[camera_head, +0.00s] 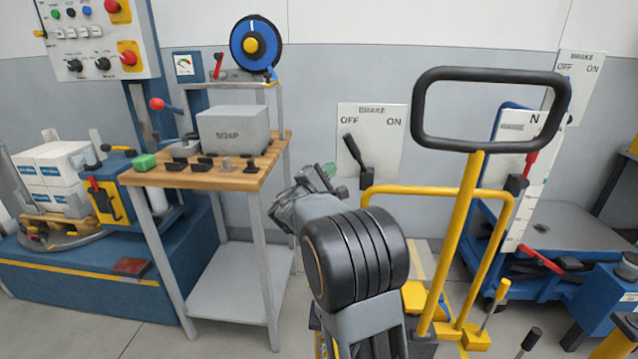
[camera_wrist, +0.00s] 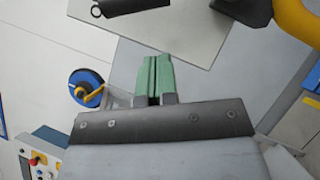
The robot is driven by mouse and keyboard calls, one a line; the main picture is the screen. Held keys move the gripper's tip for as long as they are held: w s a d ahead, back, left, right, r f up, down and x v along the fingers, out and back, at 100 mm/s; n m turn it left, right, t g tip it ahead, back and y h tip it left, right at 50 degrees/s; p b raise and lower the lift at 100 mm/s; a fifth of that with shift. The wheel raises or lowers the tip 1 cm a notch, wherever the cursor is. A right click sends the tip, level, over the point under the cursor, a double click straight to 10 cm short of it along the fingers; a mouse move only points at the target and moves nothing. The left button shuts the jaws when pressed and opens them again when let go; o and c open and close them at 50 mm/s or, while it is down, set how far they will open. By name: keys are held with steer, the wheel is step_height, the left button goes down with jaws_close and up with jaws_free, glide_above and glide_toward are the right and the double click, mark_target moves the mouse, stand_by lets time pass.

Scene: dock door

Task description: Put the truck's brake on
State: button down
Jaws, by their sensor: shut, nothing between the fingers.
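A white brake plate (camera_head: 387,122) marked OFF and ON is behind the yellow truck (camera_head: 468,225) with its black loop handle (camera_head: 490,76). Its black lever (camera_head: 352,150) leans up and left, toward OFF. In the wrist view, part of a white plate (camera_wrist: 185,28) and a black lever (camera_wrist: 130,6) show at the top edge. My gripper (camera_head: 325,172) is below and left of the lever in the head view, apart from it. Its green fingertips (camera_wrist: 153,78) are together with nothing between them. My wrist and forearm hide part of the truck.
A second OFF/ON plate (camera_head: 580,70) and a blue cart (camera_head: 545,230) with red levers are right. The truck's yellow frame stands close beside my arm.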

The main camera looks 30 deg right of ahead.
mark_target(357, 156)
steer(key=shift+s+d+r+b, duration=0.1)
steer(key=shift+s+d+r, duration=0.2)
steer(key=shift+d, duration=0.4)
steer(key=shift+s+d+r+b, duration=0.15)
steer(key=shift+d+r, duration=0.3)
steer(key=shift+d, duration=0.25)
steer(key=shift+s+d+r+b, duration=0.1)
steer(key=shift+d+r, duration=0.25)
steer(key=shift+d, duration=0.35)
